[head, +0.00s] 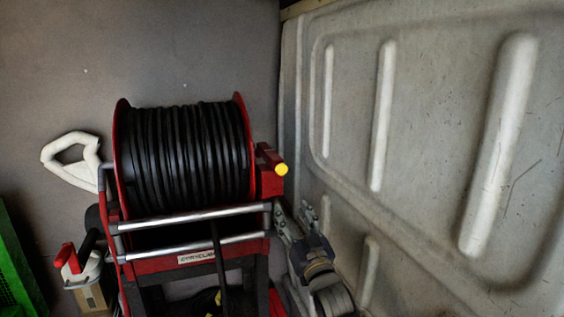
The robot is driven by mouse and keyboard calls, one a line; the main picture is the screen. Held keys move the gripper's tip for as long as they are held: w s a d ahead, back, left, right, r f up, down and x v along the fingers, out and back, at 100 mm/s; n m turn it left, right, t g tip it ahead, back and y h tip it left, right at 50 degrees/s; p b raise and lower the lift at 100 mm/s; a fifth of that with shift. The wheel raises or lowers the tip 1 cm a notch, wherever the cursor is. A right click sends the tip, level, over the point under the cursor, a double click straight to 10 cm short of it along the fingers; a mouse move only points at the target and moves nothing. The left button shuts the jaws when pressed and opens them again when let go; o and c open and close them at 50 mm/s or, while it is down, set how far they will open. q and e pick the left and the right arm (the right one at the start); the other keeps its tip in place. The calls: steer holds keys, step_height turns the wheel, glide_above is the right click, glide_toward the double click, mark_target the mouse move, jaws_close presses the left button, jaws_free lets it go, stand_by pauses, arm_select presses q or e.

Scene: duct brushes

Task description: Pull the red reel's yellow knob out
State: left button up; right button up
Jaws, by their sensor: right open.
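The red reel (122,150) stands upright left of the middle in the head view, wound with black hose (190,150). Its yellow knob (281,169) sits at the end of a red arm on the reel's right side. My right gripper (291,211) is below the knob and slightly right of it, fingers pointing up. It is open and empty, and appears apart from the knob. My left gripper does not show.
A pale ribbed panel (427,120) fills the right side, close to my right arm. Silver bars (195,217) cross the reel's front. A white loop-shaped handle (72,160), a red-and-white item (78,265) and a green crate (18,265) are at left.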

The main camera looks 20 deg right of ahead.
steer(key=t, duration=0.1)
glide_toward(282, 170)
steer(key=p+x, duration=0.3)
steer(key=x, duration=0.6)
steer(key=shift+w+d+r, duration=0.1)
steer(key=shift+w+r, duration=0.05)
steer(key=shift+w, duration=0.3)
steer(key=shift+w+r, duration=0.15)
steer(key=shift+w, duration=0.15)
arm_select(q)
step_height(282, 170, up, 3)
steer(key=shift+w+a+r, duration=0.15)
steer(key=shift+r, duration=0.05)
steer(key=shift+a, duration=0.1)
arm_select(e)
jaws_close()
